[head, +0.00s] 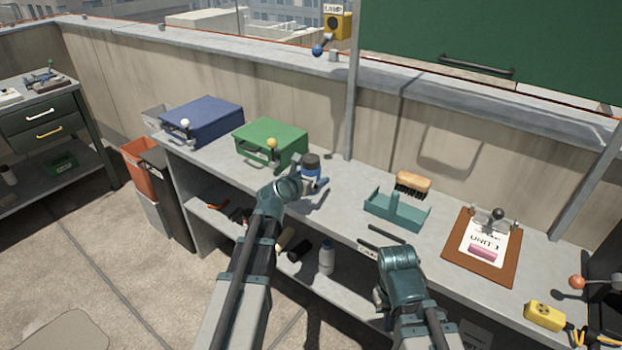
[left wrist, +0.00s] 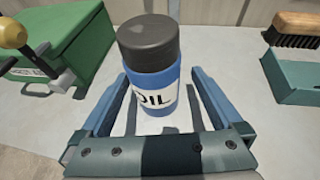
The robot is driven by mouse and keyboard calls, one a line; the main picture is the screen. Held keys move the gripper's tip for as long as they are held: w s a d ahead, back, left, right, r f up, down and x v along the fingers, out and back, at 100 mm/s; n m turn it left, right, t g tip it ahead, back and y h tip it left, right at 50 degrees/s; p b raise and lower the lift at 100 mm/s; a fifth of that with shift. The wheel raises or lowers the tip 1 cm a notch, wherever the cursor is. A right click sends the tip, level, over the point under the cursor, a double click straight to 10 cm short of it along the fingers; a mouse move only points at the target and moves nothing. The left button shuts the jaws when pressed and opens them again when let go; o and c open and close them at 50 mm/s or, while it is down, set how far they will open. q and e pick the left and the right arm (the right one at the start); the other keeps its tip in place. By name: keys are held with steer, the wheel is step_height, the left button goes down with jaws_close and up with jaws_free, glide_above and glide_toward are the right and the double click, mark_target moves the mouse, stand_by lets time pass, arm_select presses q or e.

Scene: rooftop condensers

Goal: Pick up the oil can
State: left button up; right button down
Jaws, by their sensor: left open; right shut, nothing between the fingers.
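The oil can (left wrist: 150,80) is a blue cylinder with a dark grey cap and a white label reading "OIL". It stands upright on the grey bench; in the head view it (head: 310,166) is partly hidden by my left gripper. My left gripper (left wrist: 160,98) is open, with one blue finger on each side of the can; a gap shows on both sides. It also shows in the head view (head: 312,187). My right gripper (head: 384,237) is shut and empty over the front edge of the bench, well to the right of the can.
A green box (head: 270,141) and a blue box (head: 205,120) stand left of the can. A teal tray (head: 397,212), a brush (head: 412,184), a clipboard (head: 458,255) and a yellow device (head: 545,316) lie to the right. A white bottle (head: 327,258) stands on the lower shelf.

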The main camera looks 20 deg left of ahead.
mark_target(315, 174)
arm_select(q)
steer(key=shift+a+b+x, duration=0.15)
steer(key=shift+b+x, duration=0.45)
steer(key=shift+x, duration=0.7)
steer(key=shift+a+b+x, duration=0.1)
steer(key=shift+b+x, duration=0.45)
steer(key=shift+x, duration=0.8)
steer(key=shift+s, duration=0.1)
jaws_close()
